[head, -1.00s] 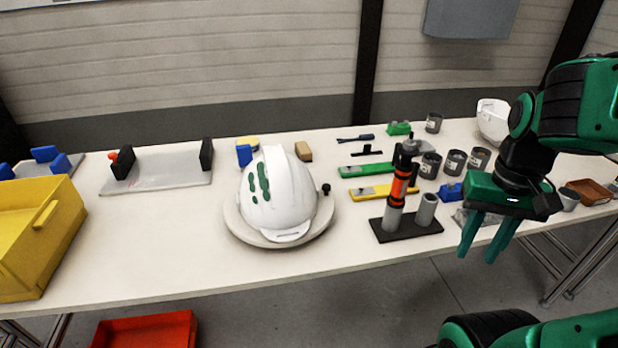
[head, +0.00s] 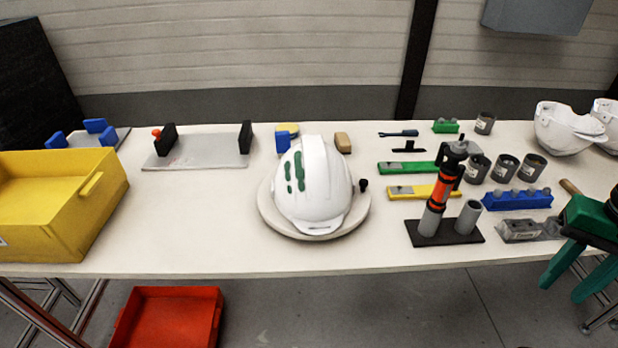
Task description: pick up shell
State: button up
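A white helmet shell (head: 325,185) with green patches on its left side sits on a round pale turntable (head: 277,222) in the middle of the table. Two more white shells stand at the far right: one (head: 562,133) whole in view, another (head: 606,112) cut by the picture edge. My gripper (head: 567,284) is at the right edge, in front of the table. Its two green fingers are apart with nothing between them. It is well away from the shell on the turntable. The rest of my arm is mostly out of view.
A yellow bin (head: 95,215) stands at the table's left end. A red bin (head: 170,318) is below the table. An orange-and-black tool (head: 441,190) stands upright in a dark holder (head: 420,239) right of the turntable. Several grey cups and coloured blocks lie behind.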

aim_at(313, 187)
jog(key=k, duration=2.15)
jog(key=u, duration=0.65)
jog(key=i, duration=1.75)
jog(key=u, duration=0.05)
